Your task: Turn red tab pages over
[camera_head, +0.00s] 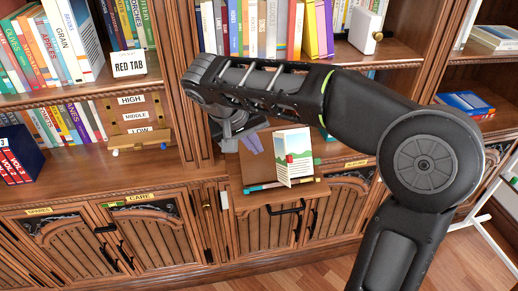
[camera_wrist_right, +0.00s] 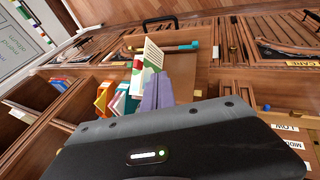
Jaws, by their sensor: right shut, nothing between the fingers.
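A standing, folded page piece (camera_head: 294,158) with a green hill picture and a small red tab (camera_head: 289,158) on its edge stands on a pull-out wooden board (camera_head: 240,187). The page piece also shows in the right wrist view (camera_wrist_right: 152,56), just beyond the fingers. My right gripper (camera_head: 253,143) has lavender fingers, which also show in the wrist view (camera_wrist_right: 157,92). It is shut and empty, over the board to the left of the page piece. A small gap shows between them in the head view. My left gripper is not in view.
A RED TAB sign (camera_head: 128,64) stands on the left shelf. A teal pen (camera_head: 264,186) lies at the board's front edge. A panel marked HIGH, MIDDLE, LOW (camera_head: 137,118) is at left. Shelves of books surround the board; cupboard doors (camera_head: 150,238) are below.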

